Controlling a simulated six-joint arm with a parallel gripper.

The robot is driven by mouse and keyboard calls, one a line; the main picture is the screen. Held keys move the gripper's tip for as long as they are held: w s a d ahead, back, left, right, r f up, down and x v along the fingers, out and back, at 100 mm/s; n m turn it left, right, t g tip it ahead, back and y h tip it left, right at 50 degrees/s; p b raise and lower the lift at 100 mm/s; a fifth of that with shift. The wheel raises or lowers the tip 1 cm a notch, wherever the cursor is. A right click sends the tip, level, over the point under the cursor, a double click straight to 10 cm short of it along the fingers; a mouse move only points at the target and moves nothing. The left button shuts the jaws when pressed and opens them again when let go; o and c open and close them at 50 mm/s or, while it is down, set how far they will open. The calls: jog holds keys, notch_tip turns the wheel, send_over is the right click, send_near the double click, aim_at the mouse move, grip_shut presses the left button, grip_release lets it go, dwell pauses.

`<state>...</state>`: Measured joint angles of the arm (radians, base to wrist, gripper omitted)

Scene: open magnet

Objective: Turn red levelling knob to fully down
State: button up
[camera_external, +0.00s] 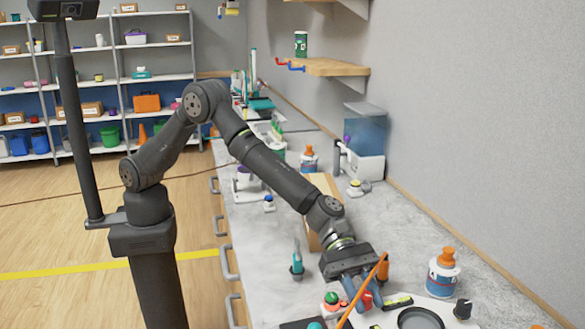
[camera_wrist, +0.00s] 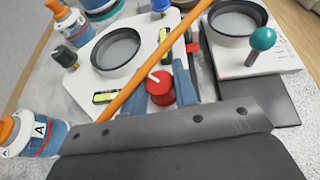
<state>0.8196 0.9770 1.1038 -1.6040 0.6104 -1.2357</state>
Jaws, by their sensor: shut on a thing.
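The red levelling knob (camera_wrist: 160,98), with a white mark on its top, sits at the near edge of a white plate (camera_wrist: 85,82) in the wrist view. My gripper (camera_wrist: 157,77) has its blue fingers on either side of the knob and is shut on it. In the external view my gripper (camera_external: 366,293) is low over the bench, with a bit of red (camera_external: 367,301) between its fingers. The knob's underside is hidden. Yellow-green bubble levels (camera_wrist: 104,97) lie on the plate, which also carries a dark-rimmed round dish (camera_wrist: 120,68).
An orange rod (camera_wrist: 145,80) slants close past my fingers, above the plate. A black knob (camera_wrist: 65,56) stands at a plate corner. A second white device with a teal ball handle (camera_wrist: 262,39) is at right. Orange-capped bottles (camera_wrist: 35,135) stand at left. A cardboard box (camera_external: 318,190) is behind my wrist.

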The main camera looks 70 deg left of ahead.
jog(key=m+g, duration=0.3)
jog(key=shift+w+g, duration=0.1)
jog(key=shift+g, duration=0.3)
jog(key=shift+m+g+y, duration=0.9)
jog(key=shift+m+g, duration=1.1)
jog(key=shift+g, duration=0.2)
jog(key=shift+m, duration=0.3)
jog(key=o, duration=1)
jog(key=v, duration=1.7)
jog(key=shift+w+r, duration=0.1)
jog(key=shift+w, duration=0.1)
